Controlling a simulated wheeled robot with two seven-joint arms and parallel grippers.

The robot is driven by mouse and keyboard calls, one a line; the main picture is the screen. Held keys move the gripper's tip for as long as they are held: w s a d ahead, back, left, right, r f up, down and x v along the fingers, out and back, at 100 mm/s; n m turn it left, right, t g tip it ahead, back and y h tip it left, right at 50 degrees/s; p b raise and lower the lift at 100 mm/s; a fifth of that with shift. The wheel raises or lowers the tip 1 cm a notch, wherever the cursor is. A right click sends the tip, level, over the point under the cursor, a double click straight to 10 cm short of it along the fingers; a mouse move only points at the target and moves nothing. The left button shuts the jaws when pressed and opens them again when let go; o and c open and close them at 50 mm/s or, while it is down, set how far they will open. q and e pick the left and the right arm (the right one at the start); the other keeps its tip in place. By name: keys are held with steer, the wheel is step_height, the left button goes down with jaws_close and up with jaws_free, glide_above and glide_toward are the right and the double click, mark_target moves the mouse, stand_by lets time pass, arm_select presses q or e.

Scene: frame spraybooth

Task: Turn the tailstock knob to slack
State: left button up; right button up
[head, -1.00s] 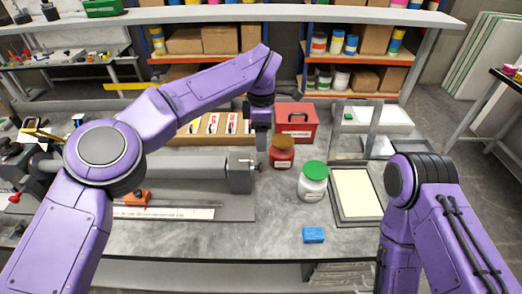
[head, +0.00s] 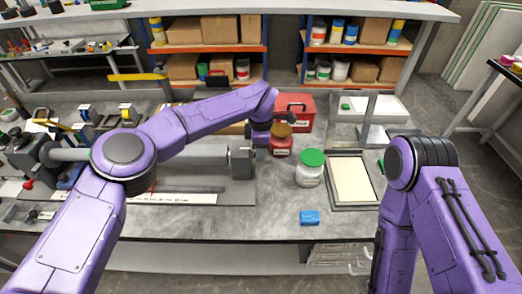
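The grey tailstock block (head: 241,163) stands at the right end of the long lathe-like bed (head: 208,184), in the middle of the bench. Its knob is on the right side and is mostly hidden at my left gripper. My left gripper (head: 260,140) is low, just right of the tailstock's upper part, beside the red jar (head: 281,142). It seems to be at the knob, but I cannot tell whether it touches. Its fingers are too small and dark to read. My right arm comes in at the right, and its gripper is out of view.
A white jar with a green lid (head: 310,168) and a framed pale panel (head: 352,181) stand right of the tailstock. A red box (head: 296,107) is behind. The bench between jar and blue block is clear.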

arm_select(q)
steer(key=shift+f, duration=0.15)
steer(key=shift+s+f+t+b, duration=0.2)
steer(key=shift+t+b, duration=0.4)
steer(key=shift+b, duration=0.3)
steer(key=t+b, duration=0.2)
steer(key=b, duration=0.1)
steer(key=t+b, duration=0.2)
steer(key=shift+s+f, duration=0.25)
steer(key=shift+s, duration=0.15)
steer(key=shift+s+r+t+b, duration=0.1)
steer(key=shift+t+b, duration=0.8)
steer(key=shift+b, duration=0.2)
steer(key=o, duration=0.9)
steer(key=shift+o, duration=0.7)
steer(key=b+v, duration=0.2)
steer(key=v, duration=0.8)
steer(key=shift+r, duration=0.3)
